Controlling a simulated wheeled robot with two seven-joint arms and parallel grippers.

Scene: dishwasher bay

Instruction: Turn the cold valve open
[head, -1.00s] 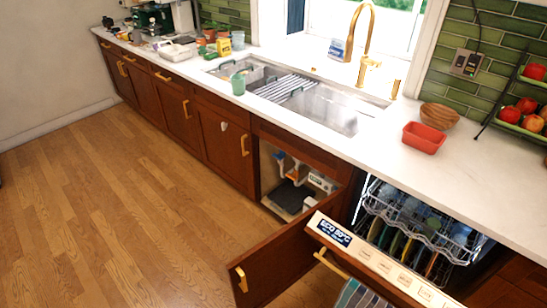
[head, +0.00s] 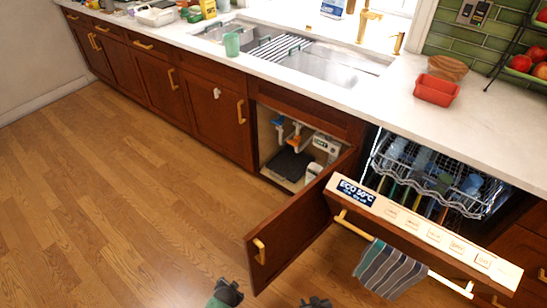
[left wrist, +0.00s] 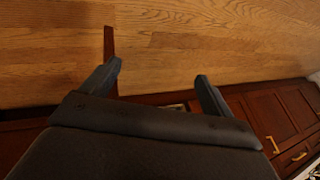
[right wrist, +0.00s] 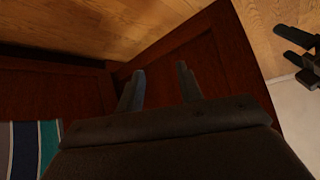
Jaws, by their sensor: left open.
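A small blue part (head: 278,121), probably the cold valve's handle, shows in the open cabinet under the sink in the head view. It sits at upper left beside white pipes. A small orange part (head: 297,127) is right of it. Their exact shape is too small to tell. My right gripper (head: 316,303) is at the bottom edge of the head view, well short of the cabinet. In the right wrist view its fingers (right wrist: 160,72) are apart and empty over the brown cabinet door. My left gripper (left wrist: 159,72) is open and empty, with floor beyond it.
The cabinet door (head: 305,215) stands open, jutting toward me. Right of it the dishwasher door (head: 425,238) is partly lowered, with a striped towel (head: 388,270) hanging from its handle. A dark mat (head: 288,163) lies inside the cabinet. Wood floor (head: 130,200) is free on the left.

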